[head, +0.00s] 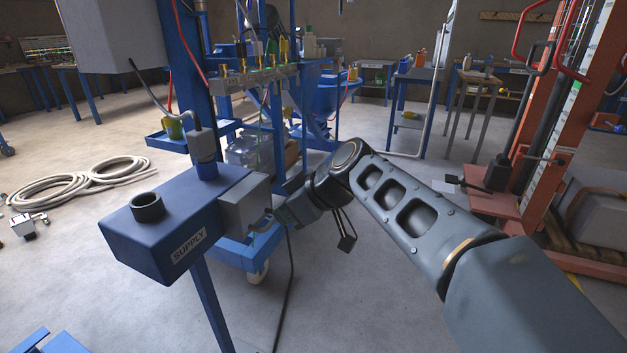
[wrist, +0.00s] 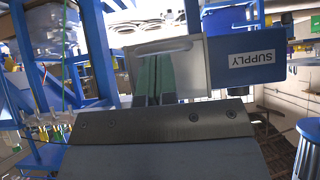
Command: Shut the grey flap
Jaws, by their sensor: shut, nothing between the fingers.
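The grey flap (head: 241,207) is a flat plate at the right end of the blue box (head: 160,238) marked SUPPLY. Its edge meets the box; I cannot tell whether it sits flush. In the wrist view the flap (wrist: 190,75) fills the upper middle, with a pale handle bar along its upper part and the blue box (wrist: 245,75) to its right. My gripper (head: 270,217) is at the flap's right side in the head view. Its green-grey fingers (wrist: 155,78) are together and empty, in front of the flap. Whether they touch it is unclear.
A blue frame (head: 200,80) with hoses and valves stands behind the box. Coiled hose (head: 85,180) lies on the floor at left. An orange lift frame (head: 540,120) stands at right. Open floor lies below my arm.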

